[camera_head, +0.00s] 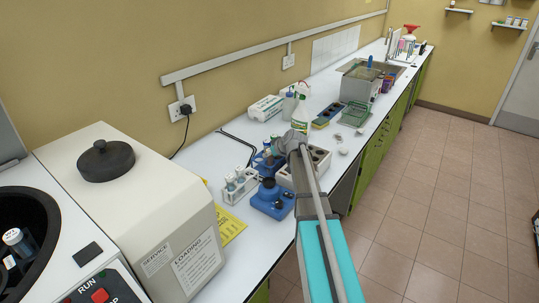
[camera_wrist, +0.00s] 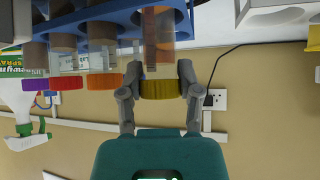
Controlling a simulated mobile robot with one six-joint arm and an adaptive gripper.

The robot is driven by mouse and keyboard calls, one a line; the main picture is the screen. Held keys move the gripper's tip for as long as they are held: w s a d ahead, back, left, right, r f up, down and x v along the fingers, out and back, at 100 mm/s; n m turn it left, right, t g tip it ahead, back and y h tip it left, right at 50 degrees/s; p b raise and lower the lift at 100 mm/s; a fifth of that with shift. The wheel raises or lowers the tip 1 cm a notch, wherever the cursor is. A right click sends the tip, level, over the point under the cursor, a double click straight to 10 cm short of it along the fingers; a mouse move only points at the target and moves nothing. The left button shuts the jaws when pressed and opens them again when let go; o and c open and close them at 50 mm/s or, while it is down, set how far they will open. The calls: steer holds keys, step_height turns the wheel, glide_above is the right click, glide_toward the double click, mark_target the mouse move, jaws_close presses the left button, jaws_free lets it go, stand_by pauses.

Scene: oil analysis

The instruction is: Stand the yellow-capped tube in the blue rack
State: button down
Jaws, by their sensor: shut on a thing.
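My gripper (camera_wrist: 157,77) is shut on the yellow cap (camera_wrist: 160,90) of a tube, one finger on each side. The wrist view is upside down, so the tube's clear body with brown content (camera_wrist: 158,50) runs upward in the picture from the cap. The body overlaps the blue rack (camera_wrist: 120,18); I cannot tell whether it is seated in a hole or in front. Tubes with orange (camera_wrist: 104,80), red (camera_wrist: 66,83) and purple (camera_wrist: 35,84) caps stand in line beside it. In the head view, my gripper (camera_head: 285,146) hides the tube and part of the blue rack (camera_head: 262,158).
A white rack with tubes (camera_head: 240,186) and a blue device (camera_head: 272,200) stand nearer on the bench. A grey block with holes (camera_head: 318,160) is right of the gripper. A spray bottle (camera_head: 301,112) stands behind. A large beige machine (camera_head: 140,215) fills the left.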

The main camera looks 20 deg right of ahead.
steer(key=shift+c, duration=1)
jaws_free()
steer(key=shift+r, duration=0.15)
